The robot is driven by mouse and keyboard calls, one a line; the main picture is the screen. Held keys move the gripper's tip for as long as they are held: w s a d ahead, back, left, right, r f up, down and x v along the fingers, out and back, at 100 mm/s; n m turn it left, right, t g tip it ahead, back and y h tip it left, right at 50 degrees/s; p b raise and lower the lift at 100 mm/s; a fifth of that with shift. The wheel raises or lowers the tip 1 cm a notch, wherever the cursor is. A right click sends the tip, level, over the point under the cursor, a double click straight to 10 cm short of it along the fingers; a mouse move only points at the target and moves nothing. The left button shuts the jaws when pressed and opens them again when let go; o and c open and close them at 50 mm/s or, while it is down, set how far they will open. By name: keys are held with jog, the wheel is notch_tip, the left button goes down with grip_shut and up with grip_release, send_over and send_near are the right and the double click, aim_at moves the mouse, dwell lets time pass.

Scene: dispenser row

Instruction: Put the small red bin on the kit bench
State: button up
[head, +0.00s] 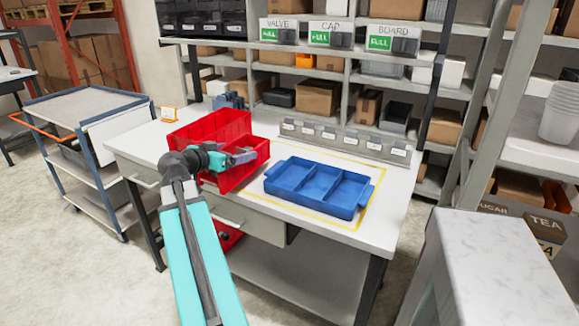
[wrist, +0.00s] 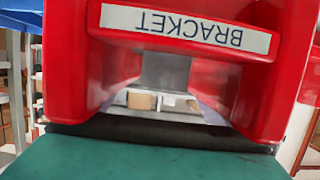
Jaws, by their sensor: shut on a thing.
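A small red bin (head: 247,172) is at the front left of the kit bench (head: 375,233), by the front edge. My gripper (head: 238,160) is shut on this bin. In the wrist view the red bin (wrist: 68,65) fills most of the picture, with a white BRACKET label (wrist: 185,28) upside down. A teal part of my gripper spans the bottom of that view. In the head view my arm hides part of the bin. I cannot tell whether its base touches the bench top.
Another red bin (head: 209,127) stands just behind. A blue divided tray (head: 318,188) lies to the right inside a yellow outline. A grey labelled rack (head: 345,143) is behind it. A cart (head: 85,118) stands left; a pale counter (head: 505,265) is at right.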

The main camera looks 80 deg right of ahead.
aim_at(257, 137)
jog(key=r+p+x, duration=0.1)
jog(key=x, duration=0.4)
jog(key=r+p+x, duration=0.1)
jog(key=x, duration=0.4)
jog(key=d+r+p+x, duration=0.1)
jog(key=x, duration=0.4)
jog(key=shift+d, duration=0.25)
jog(key=shift+f+p, duration=0.55)
jog(key=shift+f, duration=1.2)
jog(key=shift+f, duration=0.15)
jog(key=o, duration=1.3)
jog(key=shift+a, duration=0.1)
jog(key=shift+a, duration=0.1)
